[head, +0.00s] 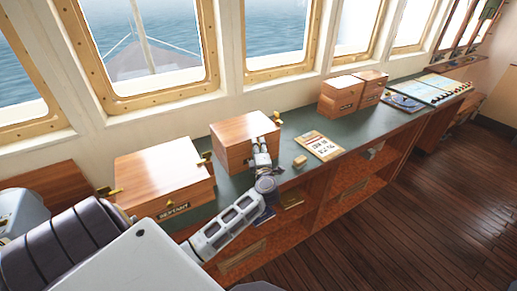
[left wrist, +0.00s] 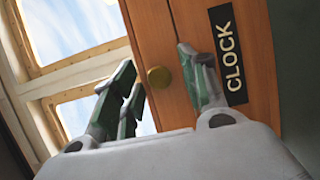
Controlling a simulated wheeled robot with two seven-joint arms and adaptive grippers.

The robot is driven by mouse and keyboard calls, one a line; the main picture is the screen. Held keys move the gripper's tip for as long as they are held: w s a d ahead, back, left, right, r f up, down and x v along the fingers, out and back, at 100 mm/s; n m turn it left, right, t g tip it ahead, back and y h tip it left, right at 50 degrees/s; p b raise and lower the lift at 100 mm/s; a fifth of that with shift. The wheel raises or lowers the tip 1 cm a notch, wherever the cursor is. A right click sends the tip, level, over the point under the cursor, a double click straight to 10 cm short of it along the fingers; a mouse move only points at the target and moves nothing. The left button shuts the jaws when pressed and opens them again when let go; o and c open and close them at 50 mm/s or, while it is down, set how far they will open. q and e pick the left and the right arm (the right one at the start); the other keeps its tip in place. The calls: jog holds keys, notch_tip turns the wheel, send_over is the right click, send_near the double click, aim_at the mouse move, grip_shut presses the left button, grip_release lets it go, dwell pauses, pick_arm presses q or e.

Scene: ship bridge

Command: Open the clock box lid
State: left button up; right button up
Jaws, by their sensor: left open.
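The clock box (head: 240,143) is a reddish-brown wooden box on the green counter, in the middle of the head view. Its lid is shut. In the left wrist view, its wooden front (left wrist: 200,20) fills the upper middle, with a black CLOCK label (left wrist: 227,55) and a round brass knob (left wrist: 158,77) beside the lid seam. My left gripper (head: 262,150) is at the front of this box and hides part of it. In the left wrist view its fingers (left wrist: 155,65) are spread, with the knob between them in the picture; contact cannot be told. My right gripper is not in view.
The sextant box (head: 165,178) stands left of the clock box. Two smaller wooden boxes (head: 342,93) stand farther right. A paper card (head: 319,146) and a small tan block (head: 300,161) lie on the counter (head: 290,128). Windows line the wall behind. The wooden floor (head: 400,215) at right is clear.

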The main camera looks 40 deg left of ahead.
pick_arm(q)
grip_shut()
dwell(0.3)
jog(key=shift+r, duration=0.1)
